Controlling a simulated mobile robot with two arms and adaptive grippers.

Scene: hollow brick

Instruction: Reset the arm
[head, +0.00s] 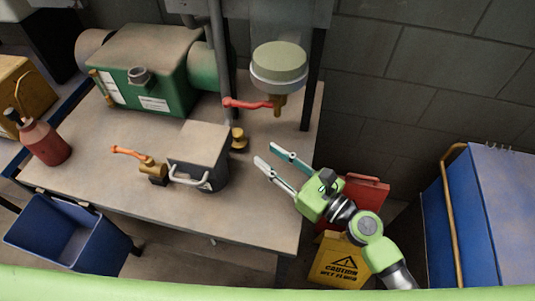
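My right gripper (269,160) comes in from the lower right on a green and grey arm. Its two fingers are spread apart, with nothing between them. It is above the right part of the table (225,219), to the right of a grey box with a handle (205,150). My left arm and gripper are not in the head view.
The table holds a green machine (155,70), a valve with an orange lever (150,167) and a red bottle (45,142). A red-levered valve (278,98) hangs near the gripper. A yellow caution sign (340,262), red case (365,190) and blue cabinet (490,210) stand right.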

